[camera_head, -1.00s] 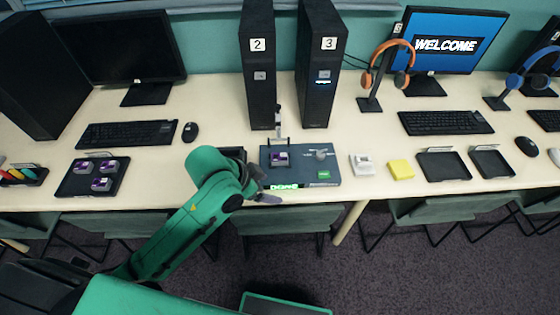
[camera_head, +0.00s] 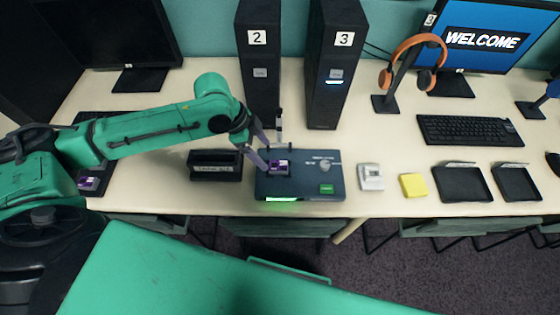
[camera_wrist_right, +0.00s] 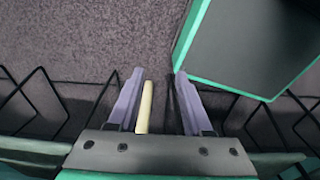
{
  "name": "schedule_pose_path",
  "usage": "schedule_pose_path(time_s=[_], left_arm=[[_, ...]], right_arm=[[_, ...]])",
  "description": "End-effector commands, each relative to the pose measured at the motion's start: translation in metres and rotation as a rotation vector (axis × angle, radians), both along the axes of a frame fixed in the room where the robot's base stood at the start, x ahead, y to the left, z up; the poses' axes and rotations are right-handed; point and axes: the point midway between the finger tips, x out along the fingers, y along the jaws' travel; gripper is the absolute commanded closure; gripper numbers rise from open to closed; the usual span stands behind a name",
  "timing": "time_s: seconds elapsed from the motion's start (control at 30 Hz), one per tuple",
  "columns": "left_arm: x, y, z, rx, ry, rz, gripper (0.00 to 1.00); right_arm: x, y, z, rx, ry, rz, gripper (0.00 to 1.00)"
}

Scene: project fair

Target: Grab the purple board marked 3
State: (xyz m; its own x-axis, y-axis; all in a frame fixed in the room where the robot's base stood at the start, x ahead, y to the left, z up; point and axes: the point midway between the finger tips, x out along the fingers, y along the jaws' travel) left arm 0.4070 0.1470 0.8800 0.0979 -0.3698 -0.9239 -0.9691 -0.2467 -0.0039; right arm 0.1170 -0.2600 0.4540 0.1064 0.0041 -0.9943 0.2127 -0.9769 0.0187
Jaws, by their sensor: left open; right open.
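A small purple board (camera_head: 279,168) sits in the socket of the dark blue tester box (camera_head: 340,184) at the table's middle; I cannot read its number. My left gripper (camera_head: 271,157) is open, with its fingertips at the left side of this board; I cannot tell if they touch it. Another purple board (camera_head: 90,183) shows at the left in a dark tray, which my left arm mostly hides. In the right wrist view, my right gripper (camera_wrist_right: 159,76) is open and empty, away from the boards, with carpet behind it.
A black bin (camera_head: 215,172) stands left of the tester, which has a green lit strip at its front. Two black towers marked 2 (camera_head: 257,85) and 3 (camera_head: 335,90) stand behind. A grey-white device (camera_head: 370,177), yellow pad (camera_head: 413,186) and black trays (camera_head: 460,183) lie right.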

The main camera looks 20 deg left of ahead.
Motion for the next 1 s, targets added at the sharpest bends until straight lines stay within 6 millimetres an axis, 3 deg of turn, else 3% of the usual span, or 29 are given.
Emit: schedule_pose_path(time_s=[0.1, 0.17, 0.27, 0.47, 0.73, 0.77, 0.9, 0.97, 1.0], left_arm=[[0.003, -0.012, -0.025, -0.002, 0.000, 0.000, 0.15], [0.005, -0.015, -0.034, -0.002, 0.000, 0.001, 0.15], [0.007, -0.019, -0.044, -0.001, 0.000, 0.001, 0.15], [0.017, -0.034, -0.078, -0.001, 0.000, 0.000, 0.15], [0.018, -0.036, -0.088, 0.001, -0.003, 0.000, 0.15], [0.018, -0.036, -0.088, 0.001, -0.002, 0.000, 0.19], [0.018, -0.036, -0.088, -0.001, -0.002, 0.001, 0.72], [0.018, -0.036, -0.087, -0.001, -0.002, 0.001, 0.95], [0.018, -0.036, -0.087, -0.001, -0.002, 0.001, 1.00]], right_arm=[[-0.027, 0.000, 0.000, -0.001, 0.044, -0.001, 0.50], [-0.031, 0.000, 0.000, -0.002, 0.051, -0.001, 0.50], [-0.025, 0.000, 0.002, 0.000, 0.040, -0.001, 0.50], [0.008, 0.003, 0.011, 0.004, -0.014, 0.000, 0.50], [-0.004, 0.002, 0.009, 0.003, 0.006, -0.001, 0.50], [-0.006, 0.002, 0.009, 0.002, 0.009, -0.001, 0.50], [-0.008, 0.001, 0.009, 0.001, 0.013, -0.001, 0.50], [-0.008, 0.001, 0.009, 0.001, 0.013, -0.001, 0.50], [-0.008, 0.001, 0.009, 0.001, 0.013, -0.001, 0.50]])
